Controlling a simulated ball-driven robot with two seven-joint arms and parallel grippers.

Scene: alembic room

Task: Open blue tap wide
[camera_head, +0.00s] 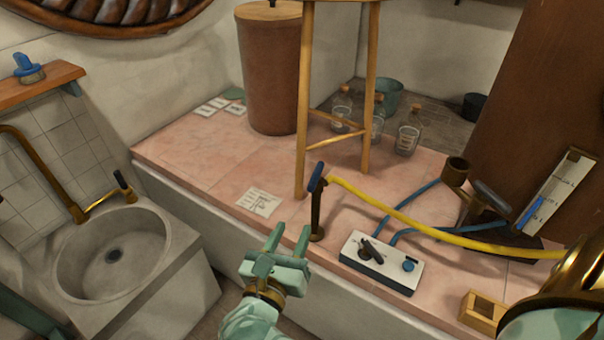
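The tap with the blue handle (317,177) stands on a thin dark brass post (317,212) near the front edge of the pink tiled platform. Its handle tilts up to the right, and a yellow hose starts beside it. I cannot tell how far the tap is open.
A wooden stool (301,130) stands behind the tap. A white control box (379,262) with blue hoses is to its right, and a small wooden box (482,312) is farther right. A stone sink (180,235) with another tap (123,184) is at left.

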